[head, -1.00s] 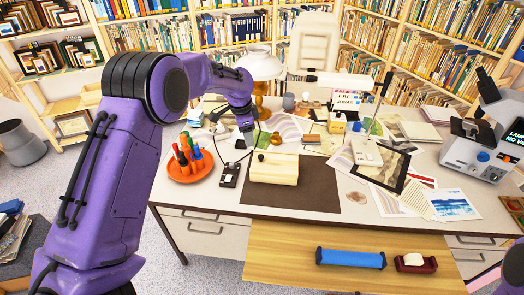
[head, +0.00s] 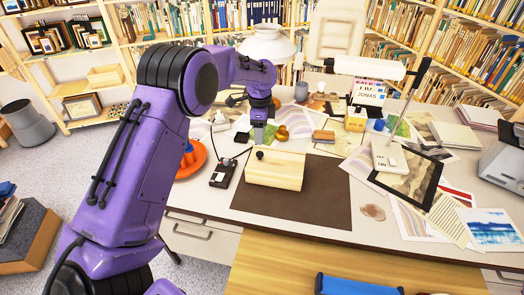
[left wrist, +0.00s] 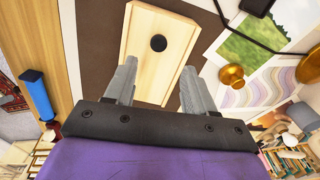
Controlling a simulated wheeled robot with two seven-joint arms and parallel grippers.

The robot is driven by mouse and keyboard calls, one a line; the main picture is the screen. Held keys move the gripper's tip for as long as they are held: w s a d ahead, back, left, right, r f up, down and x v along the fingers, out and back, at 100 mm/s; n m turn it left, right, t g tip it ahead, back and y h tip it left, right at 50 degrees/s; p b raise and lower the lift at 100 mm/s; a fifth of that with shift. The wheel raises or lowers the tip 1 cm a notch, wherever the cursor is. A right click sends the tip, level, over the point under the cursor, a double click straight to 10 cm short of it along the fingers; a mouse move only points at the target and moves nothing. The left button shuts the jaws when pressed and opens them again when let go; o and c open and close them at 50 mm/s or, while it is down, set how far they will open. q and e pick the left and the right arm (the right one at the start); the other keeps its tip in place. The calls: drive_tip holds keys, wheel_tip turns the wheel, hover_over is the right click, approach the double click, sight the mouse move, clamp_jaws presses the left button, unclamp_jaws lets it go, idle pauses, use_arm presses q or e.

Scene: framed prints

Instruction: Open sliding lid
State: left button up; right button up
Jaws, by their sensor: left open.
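A pale wooden box (head: 275,172) with a small black knob (head: 260,155) on its top lies on a dark brown desk mat (head: 325,200). The lid looks closed. My left gripper (head: 258,138) is behind the knob in the head view, open and empty. In the left wrist view the two grey fingers of the left gripper (left wrist: 159,68) reach over the box (left wrist: 143,65), spread apart, with the round knob (left wrist: 158,43) beyond their tips and roughly between them. The fingers do not touch the knob. My right gripper is not in view.
A black corded device (head: 222,173) stands left of the box, near an orange tray (head: 190,165). A white lamp (head: 388,155) and papers lie to the right. A blue roller (head: 355,285) is on the wooden front surface. The mat in front of the box is clear.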

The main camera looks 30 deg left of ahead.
sight(260, 153)
use_arm(q)
wheel_tip(260, 153, down, 8)
drive_tip(key=shift+s+f+p, duration=0.1)
drive_tip(key=shift+f+p, duration=0.05)
drive_tip(key=shift+p, duration=0.45)
clamp_jaws()
